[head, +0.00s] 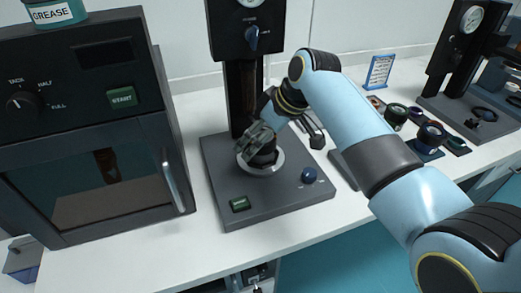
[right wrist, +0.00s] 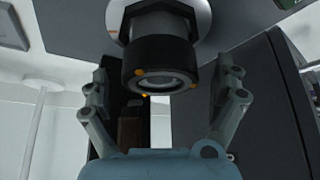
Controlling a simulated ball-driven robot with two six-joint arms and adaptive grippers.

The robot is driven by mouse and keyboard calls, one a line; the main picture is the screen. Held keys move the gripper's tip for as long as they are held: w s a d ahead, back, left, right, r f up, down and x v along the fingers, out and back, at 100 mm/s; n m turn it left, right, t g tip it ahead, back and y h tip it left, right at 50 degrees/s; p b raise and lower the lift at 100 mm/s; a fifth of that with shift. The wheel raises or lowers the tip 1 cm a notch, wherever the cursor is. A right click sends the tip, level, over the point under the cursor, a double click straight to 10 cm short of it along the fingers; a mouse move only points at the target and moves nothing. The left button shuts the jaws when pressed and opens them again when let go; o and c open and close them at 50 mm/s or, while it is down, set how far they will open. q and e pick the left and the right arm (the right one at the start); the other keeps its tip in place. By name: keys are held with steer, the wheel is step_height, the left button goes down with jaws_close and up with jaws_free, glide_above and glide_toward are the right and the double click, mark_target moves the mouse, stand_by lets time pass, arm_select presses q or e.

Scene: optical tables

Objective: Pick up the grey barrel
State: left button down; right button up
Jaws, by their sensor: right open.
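A dark grey barrel (head: 265,157) stands in the pale ring seat of a bench press. In the right wrist view the barrel (right wrist: 160,62) shows a dark collar with small orange marks around a glassy round end. My right gripper (head: 261,139) is at the barrel, partly covering it in the head view. In the right wrist view the right gripper (right wrist: 166,80) is open, one finger on each side of the barrel, with visible gaps. My left gripper is not in view.
The press base (head: 225,185) has a green button and a blue knob (head: 309,174); its dark column (head: 242,95) rises just behind. An oven (head: 100,130) stands at left. Dark round parts (head: 432,134) lie at right. Free white tabletop (head: 140,262) runs along the front.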

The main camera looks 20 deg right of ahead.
steer(key=c, duration=1.5)
steer(key=shift+r, duration=0.1)
